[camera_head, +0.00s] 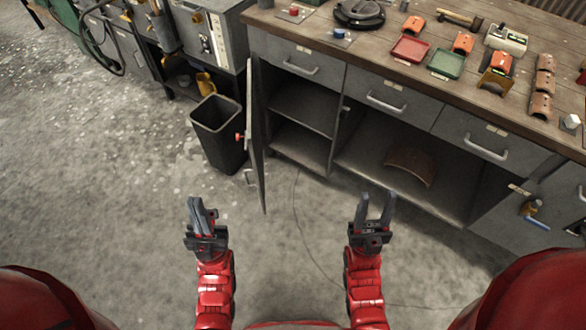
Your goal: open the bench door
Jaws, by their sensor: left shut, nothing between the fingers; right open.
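The grey bench door (257,140) stands swung out from the left end of the bench, seen nearly edge-on. A small red knob (240,137) and a handle (250,178) show on its left side. The cupboard (304,118) behind it is open, with one shelf visible and its compartments looking empty. My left gripper (196,203) is shut and empty, over the floor to the left of the door's lower edge, apart from it. My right gripper (376,206) is open and empty, in front of the open middle bay.
A black bin (218,133) stands on the floor just left of the door. A curved brown piece (411,166) lies in the middle bay. The wooden bench top (395,78) holds trays, tools and several orange parts. The floor (110,200) at left is clear.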

